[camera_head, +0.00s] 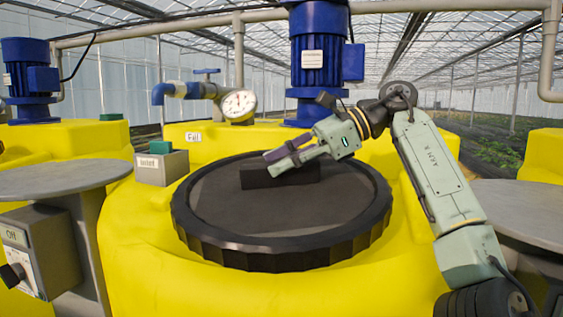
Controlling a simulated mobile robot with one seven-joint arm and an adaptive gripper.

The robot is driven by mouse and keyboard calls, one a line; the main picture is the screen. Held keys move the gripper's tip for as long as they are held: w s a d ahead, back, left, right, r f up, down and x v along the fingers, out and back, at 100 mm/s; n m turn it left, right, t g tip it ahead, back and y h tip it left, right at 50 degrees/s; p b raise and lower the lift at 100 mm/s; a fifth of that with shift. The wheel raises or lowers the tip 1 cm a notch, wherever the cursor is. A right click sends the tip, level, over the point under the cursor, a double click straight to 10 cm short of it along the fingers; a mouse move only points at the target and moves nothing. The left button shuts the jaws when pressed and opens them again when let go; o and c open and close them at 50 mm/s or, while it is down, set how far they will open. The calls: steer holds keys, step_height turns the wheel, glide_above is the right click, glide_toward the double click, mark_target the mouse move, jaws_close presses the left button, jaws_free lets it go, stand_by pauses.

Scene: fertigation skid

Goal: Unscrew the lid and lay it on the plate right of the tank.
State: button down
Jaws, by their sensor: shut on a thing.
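The large round black lid (282,219) sits on top of the yellow tank (150,240), with a ribbed rim and a raised bar handle (262,180) across its middle. My gripper (277,162) reaches in from the right and is shut on the lid's handle. One finger shows behind the bar and one in front. The lid looks level on the tank; whether its thread is loose cannot be seen. The round grey plate (520,210) right of the tank is cut off by the picture's edge, and its visible part is bare.
A blue motor (318,60) stands behind the lid. A pressure gauge (238,104) with a blue valve (180,90) is at the back left. A small box with a green top (160,165) stands left of the lid. Another grey plate (65,180) and a control box (35,255) are at left.

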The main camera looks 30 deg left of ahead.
steer(key=shift+s+a+r+n+g, duration=0.1)
steer(key=shift+s+n+g, duration=0.1)
steer(key=shift+s, duration=0.15)
steer(key=shift+s+r+n+g, duration=0.1)
steer(key=shift+s+n, duration=0.1)
steer(key=shift+s, duration=0.15)
steer(key=shift+w+a+n+g+h, duration=0.1)
steer(key=shift+w+n+g+h, duration=0.05)
steer(key=shift+n+g+h, duration=0.45)
steer(key=shift+w+a+f+h, duration=0.15)
steer(key=shift+w+f+h, duration=0.35)
steer(key=shift+f, duration=0.15)
steer(key=shift+s+r+n, duration=0.1)
steer(key=shift+s+n, duration=0.05)
steer(key=shift+n, duration=0.15)
steer(key=c, duration=1.8)
jaws_free()
steer(key=shift+o, duration=0.8)
steer(key=shift+a, duration=0.2)
steer(key=o, duration=0.3)
steer(key=shift+d+r, duration=0.1)
steer(key=shift+d, duration=0.1)
